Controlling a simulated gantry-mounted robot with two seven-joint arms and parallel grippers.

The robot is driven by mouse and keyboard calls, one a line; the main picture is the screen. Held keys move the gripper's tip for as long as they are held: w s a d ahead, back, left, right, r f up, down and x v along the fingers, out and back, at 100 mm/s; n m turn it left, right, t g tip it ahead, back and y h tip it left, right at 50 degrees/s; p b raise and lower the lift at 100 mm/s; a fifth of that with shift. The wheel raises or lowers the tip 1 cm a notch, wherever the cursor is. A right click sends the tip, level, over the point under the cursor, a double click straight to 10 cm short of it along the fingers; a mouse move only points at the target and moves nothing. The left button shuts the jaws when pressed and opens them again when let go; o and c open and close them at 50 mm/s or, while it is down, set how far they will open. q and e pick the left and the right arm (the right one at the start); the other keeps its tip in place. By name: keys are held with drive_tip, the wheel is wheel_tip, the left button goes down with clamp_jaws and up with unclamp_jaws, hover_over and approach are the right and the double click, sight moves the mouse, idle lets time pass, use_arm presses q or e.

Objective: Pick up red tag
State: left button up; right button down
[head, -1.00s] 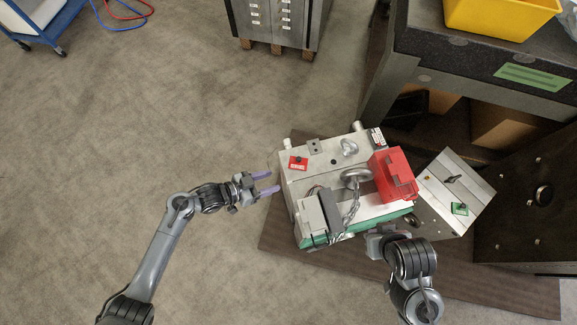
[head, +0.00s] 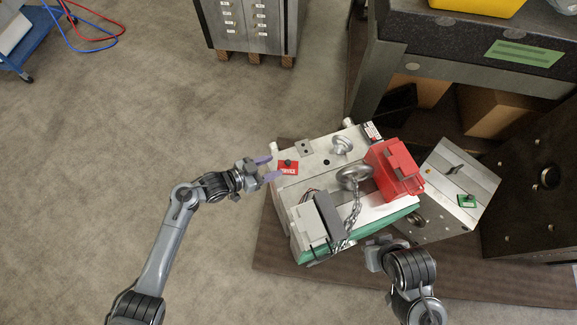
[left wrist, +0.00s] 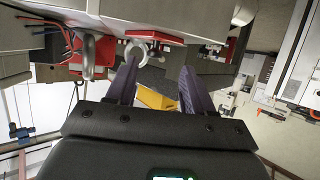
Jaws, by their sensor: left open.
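The red tag (head: 288,168) with white print and a dark knob lies flat near the left edge of the mould base's grey top (head: 316,172) in the head view. My left gripper (head: 268,169) is open and empty, with its purple fingers just left of the tag. In the left wrist view the fingers (left wrist: 158,72) are spread apart, below a flat red piece (left wrist: 165,38) beside a metal ring. I cannot tell if that piece is the tag. My right gripper (head: 377,254) is at the mould base's front right, its fingers unclear.
A red box (head: 394,169), a metal disc with a chain (head: 353,206) and a grey unit (head: 316,222) occupy the mould base. A second plate with a green tag (head: 467,201) lies to the right. Floor left of the mould base is clear.

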sight(285, 163)
use_arm(q)
drive_tip(key=shift+w+d+f+b, duration=0.1)
drive_tip(key=shift+d+f+b, duration=0.2)
drive_tip(key=shift+d, duration=0.1)
drive_tip(key=b+x, duration=0.1)
drive_tip(key=x, duration=0.2)
drive_tip(key=shift+d, duration=0.35)
drive_tip(key=shift+w+d+b, duration=0.15)
drive_tip(key=shift+d+b, duration=0.15)
drive_tip(key=shift+b, duration=0.05)
drive_tip(key=shift+a, duration=0.1)
drive_tip(key=shift+c, duration=0.5)
clamp_jaws()
